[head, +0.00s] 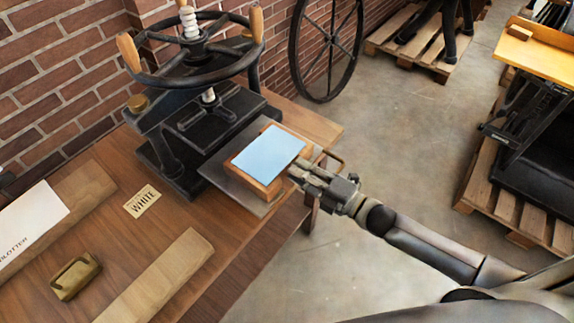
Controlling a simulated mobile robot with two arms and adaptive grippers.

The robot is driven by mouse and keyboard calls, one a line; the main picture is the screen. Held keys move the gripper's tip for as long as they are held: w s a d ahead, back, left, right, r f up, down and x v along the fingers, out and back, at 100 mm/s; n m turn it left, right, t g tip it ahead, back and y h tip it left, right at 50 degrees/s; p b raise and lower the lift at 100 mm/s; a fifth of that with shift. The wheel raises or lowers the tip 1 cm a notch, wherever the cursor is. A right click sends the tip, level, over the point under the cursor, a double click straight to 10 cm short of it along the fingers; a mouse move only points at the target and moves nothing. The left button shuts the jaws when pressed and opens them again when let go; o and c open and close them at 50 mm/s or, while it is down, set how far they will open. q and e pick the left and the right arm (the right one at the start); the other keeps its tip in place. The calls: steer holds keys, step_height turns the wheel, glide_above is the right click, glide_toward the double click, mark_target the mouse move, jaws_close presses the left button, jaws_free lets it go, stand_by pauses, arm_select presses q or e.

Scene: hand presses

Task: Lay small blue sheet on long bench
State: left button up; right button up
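The small blue sheet (269,151) lies flat on top of a wooden block (263,188). The long wooden bench (128,238) runs under the press toward the lower left. My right gripper (300,174) comes in from the right, with its fingertips at the block's right side, close to the sheet's edge. I cannot tell whether the fingers touch the block or sheet, or whether they are open or shut. My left gripper is out of view.
The black press with its handwheel (195,50) stands on the bench behind the sheet. A "WHITE" card (142,201), a brass-coloured item (76,276), a pale board (160,280) and a white blotter sheet (30,228) lie on the bench. Bare wood shows between them.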

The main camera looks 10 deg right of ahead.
mark_target(270, 153)
steer(key=shift+b+x, duration=0.45)
steer(key=shift+x, duration=1.7)
jaws_close()
step_height(270, 153, up, 3)
steer(key=p, duration=0.2)
steer(key=shift+p, duration=0.35)
